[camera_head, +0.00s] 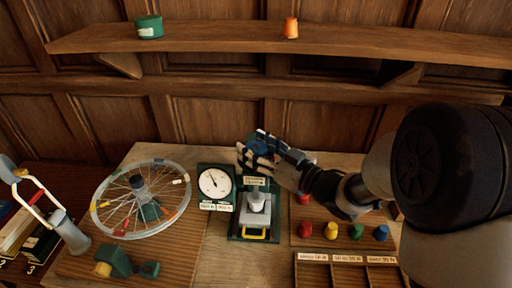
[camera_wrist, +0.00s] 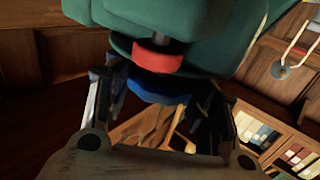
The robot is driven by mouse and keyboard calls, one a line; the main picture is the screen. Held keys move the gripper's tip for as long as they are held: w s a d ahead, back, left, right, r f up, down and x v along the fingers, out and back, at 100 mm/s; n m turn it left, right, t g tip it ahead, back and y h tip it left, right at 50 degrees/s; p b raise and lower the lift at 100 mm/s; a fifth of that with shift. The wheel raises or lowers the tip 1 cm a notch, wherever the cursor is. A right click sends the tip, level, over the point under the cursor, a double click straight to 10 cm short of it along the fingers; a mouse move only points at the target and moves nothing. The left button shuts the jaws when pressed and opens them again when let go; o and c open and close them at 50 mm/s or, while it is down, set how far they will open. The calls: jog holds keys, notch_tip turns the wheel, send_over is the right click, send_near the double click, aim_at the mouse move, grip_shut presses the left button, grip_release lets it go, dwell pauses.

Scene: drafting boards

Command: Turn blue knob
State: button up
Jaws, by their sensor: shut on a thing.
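The blue knob (camera_head: 262,145) sits at the top of a green press-like stand (camera_head: 236,226) on the wooden board. My gripper (camera_head: 256,152) reaches in from the right and is shut on the knob, its fingers partly covering it. In the wrist view the blue knob (camera_wrist: 160,86) is between the two fingers of my gripper (camera_wrist: 155,100), just below a red ring (camera_wrist: 158,57) and the stand's green body (camera_wrist: 190,25). The fingers stand on either side of the knob. The knob's turn angle cannot be told.
A white dial gauge (camera_head: 214,183) is left of the stand. A spoked wheel (camera_head: 140,235) lies farther left. Several coloured pegs, one blue (camera_head: 381,233), stand at right behind a compartment tray (camera_head: 327,258). A wooden shelf (camera_head: 220,37) is above.

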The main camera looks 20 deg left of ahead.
jog(key=shift+m+t+h+b, duration=0.7)
jog(key=shift+m+t+b, duration=0.2)
jog(key=shift+t, duration=0.4)
jog(key=shift+c, duration=0.2)
jog(key=o, duration=1.1)
jog(key=shift+d, duration=0.1)
jog(key=v, duration=1.2)
jog(key=shift+w, duration=0.1)
